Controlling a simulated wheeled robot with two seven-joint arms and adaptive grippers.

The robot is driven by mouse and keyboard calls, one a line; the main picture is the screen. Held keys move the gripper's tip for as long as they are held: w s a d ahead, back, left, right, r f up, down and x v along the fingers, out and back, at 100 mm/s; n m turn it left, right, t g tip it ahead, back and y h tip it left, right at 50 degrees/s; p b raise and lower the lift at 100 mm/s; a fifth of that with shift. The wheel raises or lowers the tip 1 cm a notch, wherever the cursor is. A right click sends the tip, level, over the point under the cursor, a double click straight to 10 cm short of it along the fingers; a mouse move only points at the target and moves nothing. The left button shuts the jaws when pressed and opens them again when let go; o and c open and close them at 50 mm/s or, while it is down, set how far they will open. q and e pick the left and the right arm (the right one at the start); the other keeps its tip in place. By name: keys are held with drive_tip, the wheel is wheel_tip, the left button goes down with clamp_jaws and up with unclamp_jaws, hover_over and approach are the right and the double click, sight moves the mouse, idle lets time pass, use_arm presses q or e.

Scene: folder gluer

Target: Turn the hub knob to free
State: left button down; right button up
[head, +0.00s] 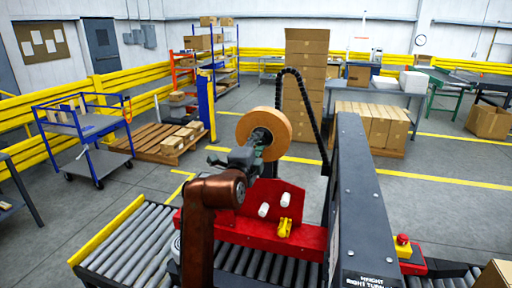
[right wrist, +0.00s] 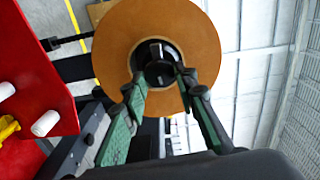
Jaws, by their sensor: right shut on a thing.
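The hub knob (right wrist: 156,50) is dark with a paler bar across it, in the middle of the tan tape roll (right wrist: 115,38) in the right wrist view. In the head view, the tape roll (head: 281,124) stands upright above the red machine head, and my gripper hides most of the hub. My right gripper (head: 261,138) reaches the hub from the front. In the right wrist view its two green-sided fingers (right wrist: 160,75) are on either side of the knob, shut on it. The knob's marking cannot be read. My left gripper is not in view.
The red machine head (head: 285,195) with white rollers and a yellow part (head: 285,228) lies just below the roll. A dark machine column (head: 365,200) stands close on the right. A roller conveyor (head: 130,245) runs below.

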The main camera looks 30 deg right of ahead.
drive_tip(key=shift+m, duration=0.7)
drive_tip(key=o, duration=1.2)
drive_tip(key=shift+c, duration=0.2)
drive_tip(key=v, duration=1.2)
